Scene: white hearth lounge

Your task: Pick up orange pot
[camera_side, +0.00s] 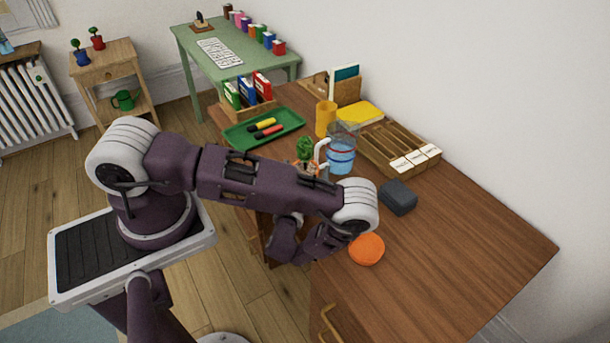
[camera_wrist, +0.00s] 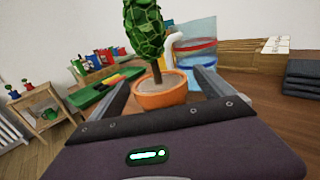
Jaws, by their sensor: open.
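The orange pot (camera_wrist: 160,96) holds a leafy green plant (camera_wrist: 145,32) and stands upright on the wooden desk. In the wrist view it sits between the two fingers of my gripper (camera_wrist: 171,70), which is open, with gaps visible on both sides. In the side view my arm hides most of the pot; the green plant (camera_side: 305,148) shows above the arm.
A clear jug with blue contents (camera_side: 341,158) and a white handle stands close behind the pot. Near it are a yellow-orange cup (camera_side: 325,118), green tray (camera_side: 262,129), wooden rack (camera_side: 385,148) and dark grey block (camera_side: 398,197). An orange disc (camera_side: 367,249) lies nearer. The desk's right end is clear.

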